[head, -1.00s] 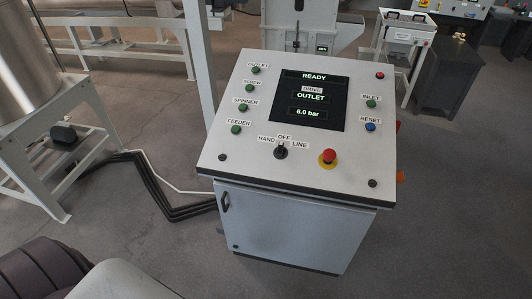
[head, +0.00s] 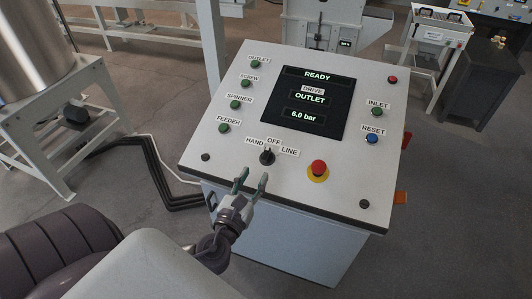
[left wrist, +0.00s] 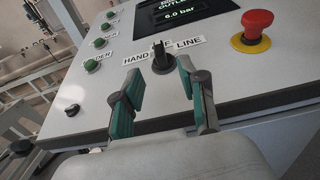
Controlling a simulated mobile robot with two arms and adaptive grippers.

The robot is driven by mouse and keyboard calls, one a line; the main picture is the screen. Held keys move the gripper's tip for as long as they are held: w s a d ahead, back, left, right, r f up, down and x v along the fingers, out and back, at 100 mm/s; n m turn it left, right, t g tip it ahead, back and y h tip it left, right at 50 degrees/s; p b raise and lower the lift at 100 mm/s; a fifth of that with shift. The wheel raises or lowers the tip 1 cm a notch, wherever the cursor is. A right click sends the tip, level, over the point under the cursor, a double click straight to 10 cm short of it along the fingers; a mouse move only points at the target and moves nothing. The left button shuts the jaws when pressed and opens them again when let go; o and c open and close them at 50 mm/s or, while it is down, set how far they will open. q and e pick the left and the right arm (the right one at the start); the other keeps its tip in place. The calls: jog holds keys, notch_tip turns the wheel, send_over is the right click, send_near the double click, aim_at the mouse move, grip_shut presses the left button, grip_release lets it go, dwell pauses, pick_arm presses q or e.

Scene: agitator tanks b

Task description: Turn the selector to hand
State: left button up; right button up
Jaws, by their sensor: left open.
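The selector (head: 267,157) is a small black knob on the sloped control panel (head: 230,165), below the screen, with labels HAND at left, OFF above and LINE at right. Its handle looks upright, towards OFF. In the left wrist view the selector (left wrist: 162,60) stands just beyond the fingertips and partly covers the OFF label. My left gripper (head: 252,178) is open and empty at the panel's front edge, just short of the selector. In the left wrist view its two green-padded fingers (left wrist: 158,80) are spread, with the knob seen between their tips. My right gripper is not in view.
A red mushroom button (head: 318,168) on a yellow ring is right of the selector. Green buttons, such as FEEDER (head: 224,128), line the panel's left side. The screen (head: 317,100) reads READY, DRIVE OUTLET, 6.0 bar. A metal tank on a white frame (head: 55,130) stands at left.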

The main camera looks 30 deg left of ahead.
aim_at(263, 160)
pick_arm(q)
jog(key=x, duration=0.9)
jog(key=shift+w+a+p, duration=0.1)
jog(key=shift+p, duration=0.3)
jog(key=shift+f, duration=0.1)
grip_shut()
